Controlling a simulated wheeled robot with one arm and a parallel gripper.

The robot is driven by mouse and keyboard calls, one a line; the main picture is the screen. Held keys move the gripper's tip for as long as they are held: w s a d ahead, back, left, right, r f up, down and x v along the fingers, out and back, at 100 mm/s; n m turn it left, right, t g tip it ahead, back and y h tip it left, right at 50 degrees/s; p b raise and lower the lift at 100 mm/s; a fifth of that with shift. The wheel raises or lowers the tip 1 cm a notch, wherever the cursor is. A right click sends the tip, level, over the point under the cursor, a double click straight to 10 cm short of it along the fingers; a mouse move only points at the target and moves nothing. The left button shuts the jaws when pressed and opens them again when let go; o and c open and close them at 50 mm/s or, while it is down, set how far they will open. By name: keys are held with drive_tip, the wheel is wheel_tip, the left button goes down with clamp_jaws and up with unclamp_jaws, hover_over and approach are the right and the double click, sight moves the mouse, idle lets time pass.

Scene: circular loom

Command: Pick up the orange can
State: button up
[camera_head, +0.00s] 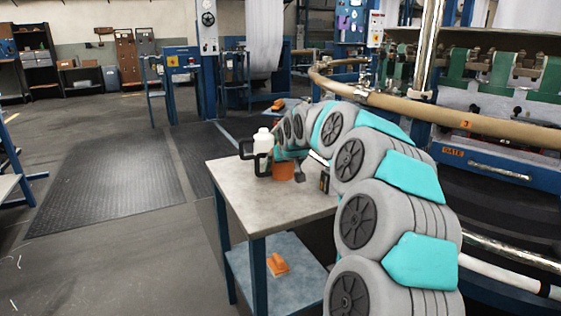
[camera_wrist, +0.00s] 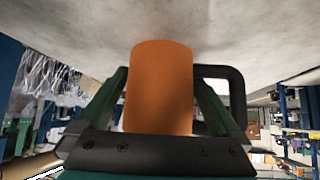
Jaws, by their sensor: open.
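The orange can (camera_head: 284,172) stands on the grey worktable (camera_head: 232,172), partly hidden behind my arm in the head view. In the wrist view the can (camera_wrist: 159,88) fills the middle, against the pale tabletop (camera_wrist: 70,25) at the top. My gripper (camera_wrist: 162,80) is open, with one finger on each side of the can. Its fingers look very close to the can's sides; I cannot tell whether they touch.
A black handle shape (camera_wrist: 237,85) shows behind my right-hand finger in the wrist view. An orange object (camera_head: 277,264) lies on the lower shelf. The loom's curved rail (camera_head: 460,120) is at the right.

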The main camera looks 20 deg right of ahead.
drive_tip(key=shift+c, duration=0.2)
drive_tip(key=c, duration=1.4)
